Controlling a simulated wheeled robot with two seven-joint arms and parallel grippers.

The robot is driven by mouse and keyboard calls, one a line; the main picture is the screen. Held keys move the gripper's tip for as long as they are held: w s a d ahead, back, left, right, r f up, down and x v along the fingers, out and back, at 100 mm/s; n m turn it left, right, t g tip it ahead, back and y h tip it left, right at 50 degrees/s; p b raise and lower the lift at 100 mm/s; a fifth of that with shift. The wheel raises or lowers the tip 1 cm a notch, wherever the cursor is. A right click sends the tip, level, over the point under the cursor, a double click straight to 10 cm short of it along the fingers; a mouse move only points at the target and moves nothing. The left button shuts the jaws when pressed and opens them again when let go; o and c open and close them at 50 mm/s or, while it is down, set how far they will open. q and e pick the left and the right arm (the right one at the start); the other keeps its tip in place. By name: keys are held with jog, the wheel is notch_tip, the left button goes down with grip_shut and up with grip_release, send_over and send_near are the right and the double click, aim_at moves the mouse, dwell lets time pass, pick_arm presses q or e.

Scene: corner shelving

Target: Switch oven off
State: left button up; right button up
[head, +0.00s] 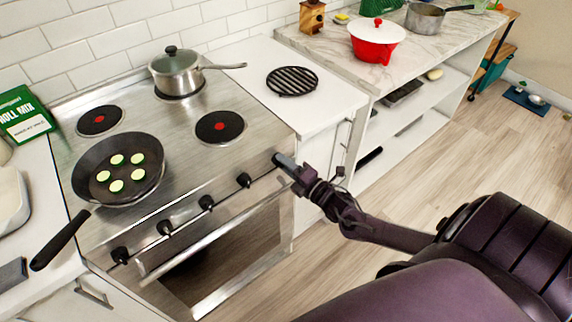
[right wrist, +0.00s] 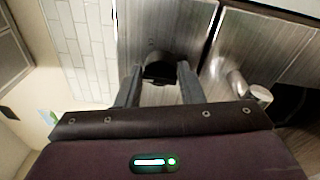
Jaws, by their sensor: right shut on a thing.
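The oven (head: 215,262) is a steel stove with a row of black knobs (head: 206,203) along its front panel. My right gripper (head: 284,163) is at the right end of that row, at the rightmost knob. In the right wrist view my right gripper (right wrist: 158,82) has one finger on each side of a dark round knob (right wrist: 159,70) and is shut on it. The fingers partly hide this knob in the head view. Its marking and setting cannot be read. My left gripper is not in view.
A frying pan (head: 118,168) with several green-edged slices is on the front left burner, its handle overhanging the front edge. A lidded saucepan (head: 176,72) is on a back burner. A red pot (head: 376,43) stands on the right counter. Floor in front is clear.

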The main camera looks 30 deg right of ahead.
jog(key=o, duration=0.9)
jog(key=shift+f, duration=0.15)
jog(key=shift+o, duration=0.2)
jog(key=s+d, duration=0.1)
jog(key=s, duration=0.6)
jog(key=shift+s+d+f+b, duration=0.15)
jog(key=shift+s+d+b, duration=0.1)
jog(key=shift+s+b, duration=0.15)
jog(key=s+d+f+m+g+h, duration=0.1)
jog(key=s+f+m+g+h, duration=0.2)
jog(key=f, duration=0.6)
jog(key=s+d+f+m+g+h, duration=0.1)
jog(key=s+d+f+m+g, duration=0.1)
jog(key=s+f+m, duration=0.5)
jog(key=s+d+f+m+g+h, duration=0.1)
jog(key=s+f+m+g+h, duration=0.15)
jog(key=f, duration=0.95)
jog(key=s+a+f+m+g+y, duration=0.1)
jog(key=s+a+f+m+g, duration=0.1)
jog(key=s+a+f, duration=0.3)
jog(key=s+a+f+m+g+y, duration=0.1)
jog(key=s+a+f+m+g, duration=0.2)
jog(key=s, duration=0.7)
jog(key=s+a+f+m+g+y, duration=0.1)
jog(key=s+a+f+m+g, duration=0.2)
jog(key=s+a+f, duration=0.4)
jog(key=shift+s+a+f+g, duration=0.15)
jog(key=shift+s+a+g, duration=0.2)
jog(key=shift+g, duration=0.4)
